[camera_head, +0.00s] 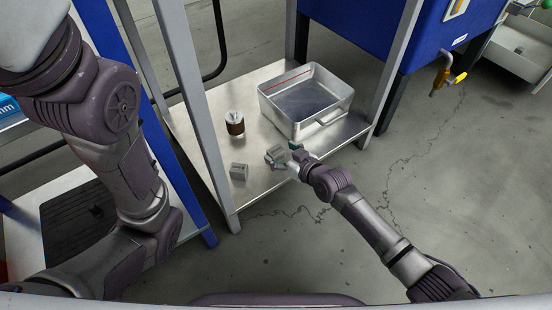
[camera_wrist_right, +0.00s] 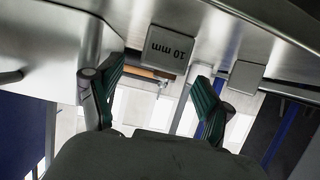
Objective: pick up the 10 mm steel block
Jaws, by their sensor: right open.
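The 10 mm steel block (camera_wrist_right: 171,49) shows in the right wrist view as a grey block with a dark "10 mm" label, upside down. It lies ahead of and between the green fingertips of my right gripper (camera_wrist_right: 158,76), apart from them. The gripper is open and empty. In the head view my right gripper (camera_head: 285,156) is low over the shelf's front edge, with a grey block (camera_head: 274,154) at its tips; the label cannot be read there. A second grey block (camera_head: 240,172) stands to the left; a similar block (camera_wrist_right: 246,77) shows in the wrist view. My left gripper is out of view.
The metal shelf (camera_head: 203,112) carries a metal tray (camera_head: 325,124) at the back right and a brown-and-white jar (camera_head: 235,123). Grey posts (camera_head: 189,80) rise at the shelf's corners. The floor (camera_head: 350,245) in front is clear.

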